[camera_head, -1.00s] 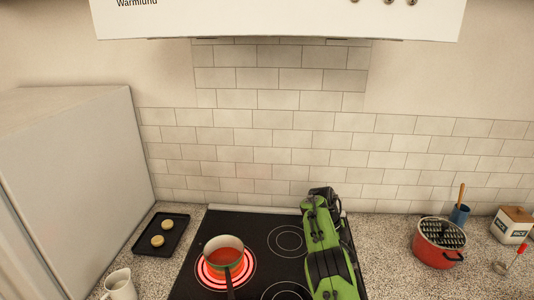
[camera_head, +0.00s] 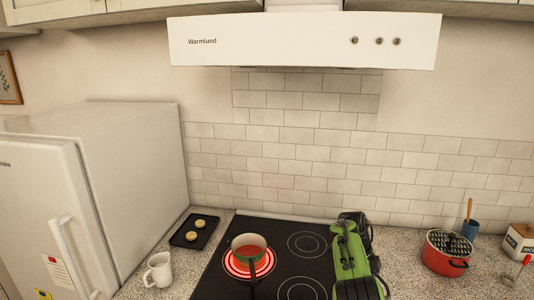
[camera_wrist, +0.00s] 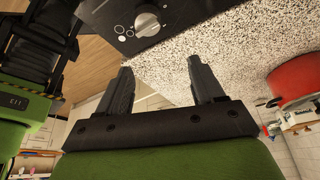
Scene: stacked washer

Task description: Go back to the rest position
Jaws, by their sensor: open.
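In the wrist view my gripper (camera_wrist: 158,88) is open, with two dark fingers apart and nothing between them. Beyond it are the speckled counter edge and a stove knob. In the head view my green arm stands over the right side of the black cooktop (camera_head: 213,283); the gripper itself cannot be made out there. A pot (camera_head: 248,246) with red contents sits on the glowing left burner, apart from my arm.
A fridge (camera_head: 140,150) stands at the left. A red pot (camera_head: 445,259) and blue cup (camera_head: 468,227) stand at right. A range hood (camera_head: 300,45) hangs above.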

